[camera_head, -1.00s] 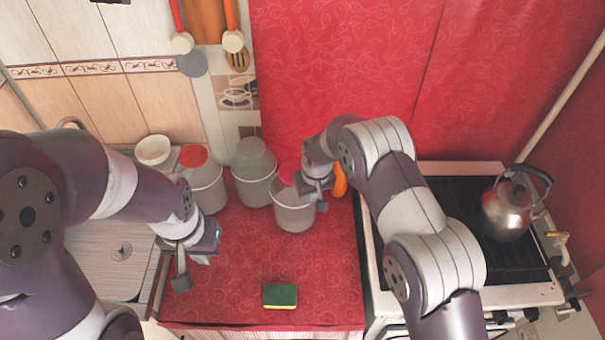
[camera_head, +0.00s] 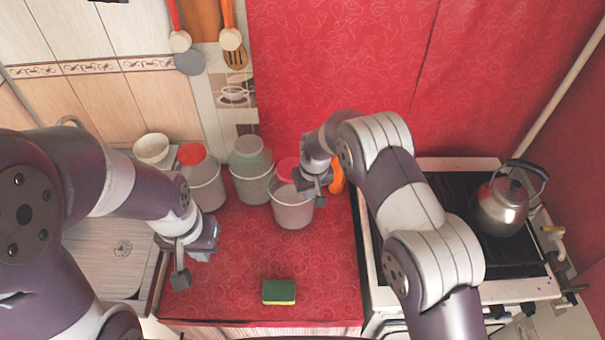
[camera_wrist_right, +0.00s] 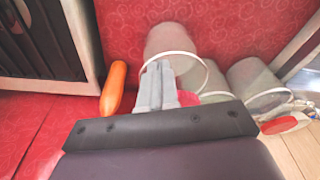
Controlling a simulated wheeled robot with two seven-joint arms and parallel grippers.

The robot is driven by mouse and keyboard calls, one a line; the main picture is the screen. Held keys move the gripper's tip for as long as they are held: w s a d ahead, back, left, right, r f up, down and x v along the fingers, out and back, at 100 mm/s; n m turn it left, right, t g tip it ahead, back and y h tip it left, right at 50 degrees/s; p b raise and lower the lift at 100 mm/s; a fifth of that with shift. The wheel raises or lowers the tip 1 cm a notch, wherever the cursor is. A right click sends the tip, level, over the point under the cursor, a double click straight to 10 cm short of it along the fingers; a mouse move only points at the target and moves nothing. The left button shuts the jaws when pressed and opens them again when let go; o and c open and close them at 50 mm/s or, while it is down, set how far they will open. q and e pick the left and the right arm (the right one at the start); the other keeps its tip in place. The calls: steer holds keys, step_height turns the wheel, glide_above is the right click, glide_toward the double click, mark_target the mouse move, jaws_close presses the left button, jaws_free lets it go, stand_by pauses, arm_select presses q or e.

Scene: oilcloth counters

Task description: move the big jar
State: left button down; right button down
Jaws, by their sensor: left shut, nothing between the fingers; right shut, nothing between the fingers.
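Three pale jars stand at the back of the red counter; I cannot tell which is the big one. The left jar (camera_head: 207,190) has a red lid beside its top, the middle jar (camera_head: 253,184) a grey-green one. The right jar (camera_head: 292,211) stands nearest the front, with a pinkish-red piece behind its rim. My right gripper (camera_head: 313,196) is shut and empty at the right jar's right rim; I cannot tell if they touch. This gripper (camera_wrist_right: 157,88) overlaps the jars in the right wrist view. My left gripper (camera_head: 190,265) is shut and empty, left of the jars.
A green-and-yellow sponge (camera_head: 279,292) lies near the counter's front edge. An orange object (camera_head: 337,178) is right of my right gripper. A stove with a kettle (camera_head: 502,205) stands right, and a small white bowl (camera_head: 152,148) is back left. The counter's middle is clear.

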steer(key=s+d+b, duration=0.4)
steer(key=s, duration=0.7)
steer(key=shift+s+r, duration=0.15)
steer(key=shift+r, duration=0.25)
